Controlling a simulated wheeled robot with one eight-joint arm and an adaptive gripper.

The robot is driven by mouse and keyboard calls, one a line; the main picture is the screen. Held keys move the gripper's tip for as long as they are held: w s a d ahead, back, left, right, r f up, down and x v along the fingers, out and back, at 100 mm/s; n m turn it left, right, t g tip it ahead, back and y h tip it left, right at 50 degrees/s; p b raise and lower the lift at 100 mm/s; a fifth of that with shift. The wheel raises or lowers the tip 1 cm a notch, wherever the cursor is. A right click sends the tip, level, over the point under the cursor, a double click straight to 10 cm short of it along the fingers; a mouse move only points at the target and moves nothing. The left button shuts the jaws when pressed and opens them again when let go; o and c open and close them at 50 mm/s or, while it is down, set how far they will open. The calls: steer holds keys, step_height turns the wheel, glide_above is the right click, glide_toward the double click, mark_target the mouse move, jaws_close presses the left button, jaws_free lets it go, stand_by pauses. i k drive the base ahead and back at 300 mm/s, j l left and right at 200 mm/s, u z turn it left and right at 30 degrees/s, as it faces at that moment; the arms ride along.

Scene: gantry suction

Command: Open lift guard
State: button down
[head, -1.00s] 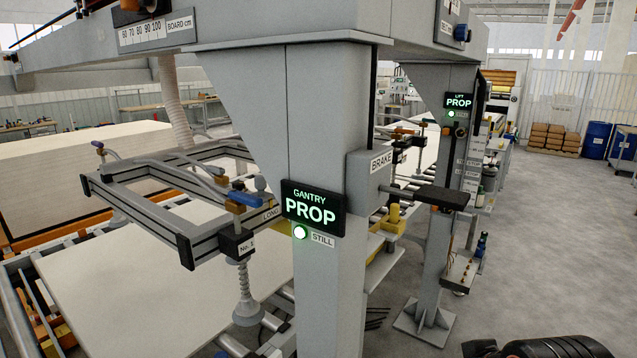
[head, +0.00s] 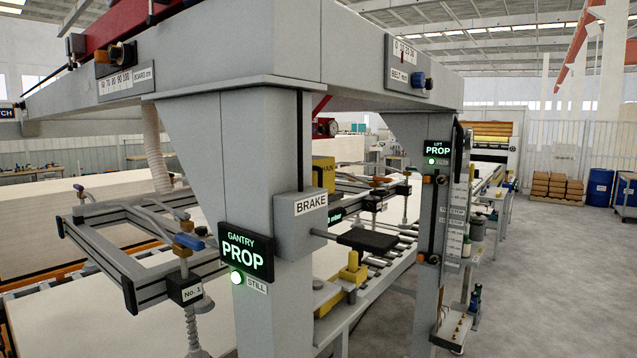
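I cannot single out a lift guard in the head view. A sign reading LIFT PROP (head: 437,149) is lit green on the far grey column (head: 409,215), with a green lamp below it. Orange and dark fittings and several small labels run down that column's right side. A small open-looking box (head: 453,331) with small parts along it sits low on the column. The near column carries a lit GANTRY PROP sign (head: 246,252), a green lamp marked STILL, and a BRAKE box (head: 302,222) with a black-ended lever (head: 367,240). My gripper is out of view.
A suction frame (head: 120,262) hangs left of the near column over pale boards. A roller conveyor (head: 372,285) runs behind the columns. The grey floor (head: 545,285) at right is clear, with blue drums (head: 599,187) and stacked brown boxes (head: 556,187) at the back.

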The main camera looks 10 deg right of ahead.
mark_target(324, 169)
steer(key=i+l+u, duration=0.1)
steer(key=i+l, duration=0.25)
steer(key=i+l+u, duration=0.1)
steer(key=i+l, duration=0.25)
steer(key=l, duration=0.15)
steer(key=i+l, duration=0.3)
steer(key=l, duration=0.15)
steer(key=i+l+u, duration=0.15)
steer(key=i+l, duration=0.15)
steer(key=l, duration=0.15)
